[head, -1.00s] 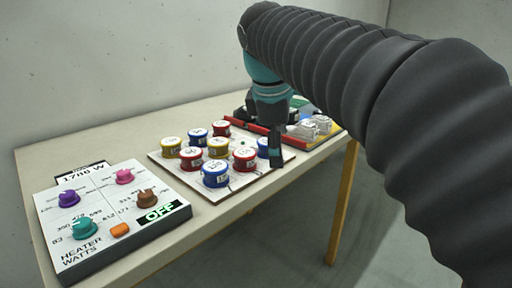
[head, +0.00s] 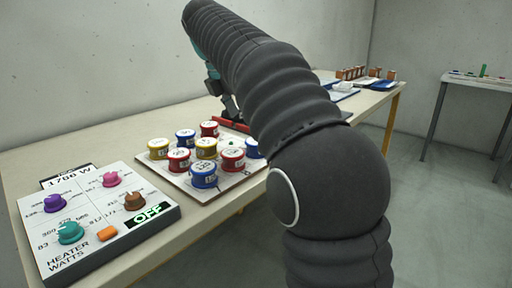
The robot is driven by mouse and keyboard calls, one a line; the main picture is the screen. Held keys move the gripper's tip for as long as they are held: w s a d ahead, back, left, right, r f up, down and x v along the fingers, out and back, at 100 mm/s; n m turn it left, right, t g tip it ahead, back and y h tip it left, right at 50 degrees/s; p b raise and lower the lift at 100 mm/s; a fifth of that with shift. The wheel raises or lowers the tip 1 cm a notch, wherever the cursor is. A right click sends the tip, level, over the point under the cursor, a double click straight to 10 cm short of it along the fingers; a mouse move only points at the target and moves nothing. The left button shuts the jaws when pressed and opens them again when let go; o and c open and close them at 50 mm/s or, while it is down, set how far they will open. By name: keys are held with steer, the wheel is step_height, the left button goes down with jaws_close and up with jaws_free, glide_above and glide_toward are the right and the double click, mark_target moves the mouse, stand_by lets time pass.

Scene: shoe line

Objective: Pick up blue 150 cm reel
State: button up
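Three blue reels show in the head view among red and yellow ones on a white board (head: 238,182). One blue reel (head: 204,175) stands at the front, one (head: 185,137) at the back left. The third (head: 252,149) is at the right, partly covered by my arm. Their labels are too small to read surely, so I cannot tell which is 150 cm. My gripper (head: 231,110) is behind the board's far side, beyond the red reel (head: 209,129). It is small and partly hidden by my arm, and its finger opening is unclear.
A heater panel (head: 100,222) with coloured knobs and an OFF display stands at the left front. Red bars (head: 233,125) lie behind the board. Brown-orange items (head: 365,73) stand at the table's far end. A second table (head: 480,80) is at the right.

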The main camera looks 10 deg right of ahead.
mark_target(250, 144)
steer(key=x, duration=0.4)
steer(key=shift+w+d+b+x, duration=0.1)
steer(key=shift+w+b+x, duration=0.1)
steer(key=shift+x, duration=0.7)
steer(key=shift+w+d+b+x, duration=0.1)
steer(key=shift+b+x, duration=0.05)
steer(key=shift+x, duration=0.75)
steer(key=shift+w+d+b+x, duration=0.1)
steer(key=shift+b+x, duration=0.1)
steer(key=shift+x, duration=0.75)
steer(key=shift+r, duration=0.2)
steer(key=shift+a, duration=0.1)
steer(key=c, duration=1.2)
